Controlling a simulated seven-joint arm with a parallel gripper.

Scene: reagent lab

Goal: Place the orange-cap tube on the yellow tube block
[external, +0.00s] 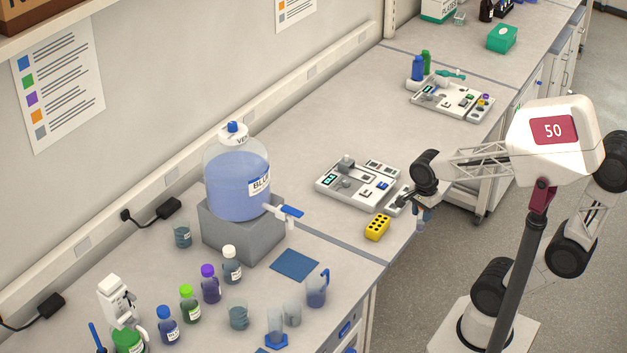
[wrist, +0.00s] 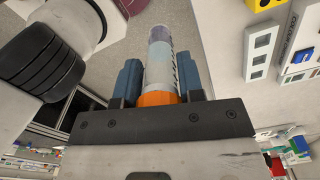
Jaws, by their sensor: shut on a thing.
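The orange-cap tube (wrist: 162,62) is held between the two blue fingers of my gripper (wrist: 159,78) in the wrist view. Its orange cap (wrist: 158,99) is close to the gripper body and its clear end points away. In the external view my gripper (external: 419,212) is at the bench's front edge, just right of the yellow tube block (external: 377,228); the tube is too small there to make out clearly. The yellow block has dark holes on top and stands on the bench. Its corner shows at the top right of the wrist view (wrist: 258,5), apart from the tube.
A white tray of devices (external: 335,191) lies behind the yellow block. A large blue-liquid carboy (external: 233,180) on a grey stand, a blue mat (external: 295,264) and several bottles and beakers occupy the bench to the left. Bare bench surrounds the block's left side.

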